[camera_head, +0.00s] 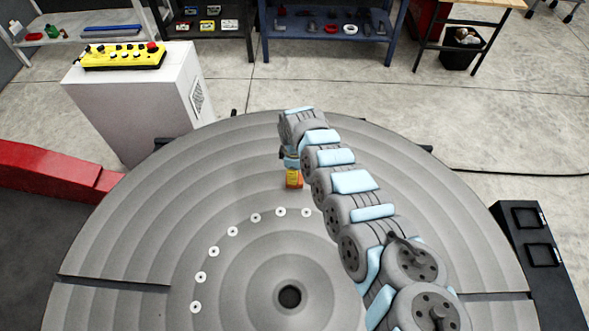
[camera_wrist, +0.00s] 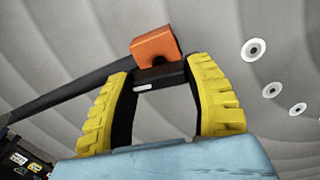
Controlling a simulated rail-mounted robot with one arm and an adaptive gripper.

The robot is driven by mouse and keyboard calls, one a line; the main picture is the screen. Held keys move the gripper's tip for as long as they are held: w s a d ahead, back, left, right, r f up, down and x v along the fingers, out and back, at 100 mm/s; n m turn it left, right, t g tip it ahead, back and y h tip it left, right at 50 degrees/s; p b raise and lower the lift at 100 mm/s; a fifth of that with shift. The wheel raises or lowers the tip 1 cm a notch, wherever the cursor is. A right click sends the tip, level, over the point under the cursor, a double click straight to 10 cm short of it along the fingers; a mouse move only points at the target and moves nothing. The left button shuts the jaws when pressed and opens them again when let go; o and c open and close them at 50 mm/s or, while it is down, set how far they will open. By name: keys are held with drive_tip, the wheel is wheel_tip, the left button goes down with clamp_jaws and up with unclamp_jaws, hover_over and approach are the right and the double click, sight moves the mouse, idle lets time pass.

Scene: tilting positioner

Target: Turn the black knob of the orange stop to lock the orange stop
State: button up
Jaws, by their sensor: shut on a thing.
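The orange stop (camera_wrist: 155,47) sits on the grey round table, just beyond my fingertips in the wrist view. In the head view the orange stop (camera_head: 294,183) shows small below the end of my arm. The black knob (camera_wrist: 160,75) lies between the yellow fingers of my gripper (camera_wrist: 162,72), directly against the orange stop. My gripper (camera_head: 291,168) is shut on the black knob. In the head view the knob is hidden by my gripper. The knob's turn angle cannot be told.
The grey round table (camera_head: 130,240) has a ring of white-rimmed holes (camera_head: 233,231) and a central hole. A white cabinet with a yellow control box (camera_head: 120,56) stands at back left. A red beam (camera_head: 50,172) is at left. Shelves stand at the back.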

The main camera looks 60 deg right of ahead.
drive_tip(key=m+p, duration=0.2)
drive_tip(key=m, duration=0.1)
drive_tip(key=shift+r+p, duration=0.1)
drive_tip(key=shift+p, duration=0.3)
drive_tip(key=m, duration=0.3)
drive_tip(key=shift+f, duration=0.2)
drive_tip(key=m+b, duration=0.2)
drive_tip(key=m, duration=0.3)
drive_tip(key=shift+f, duration=0.1)
drive_tip(key=m+b, duration=0.1)
drive_tip(key=m, duration=0.4)
drive_tip(key=o, duration=1.2)
drive_tip(key=shift+r+m, duration=0.25)
drive_tip(key=shift+m, duration=0.05)
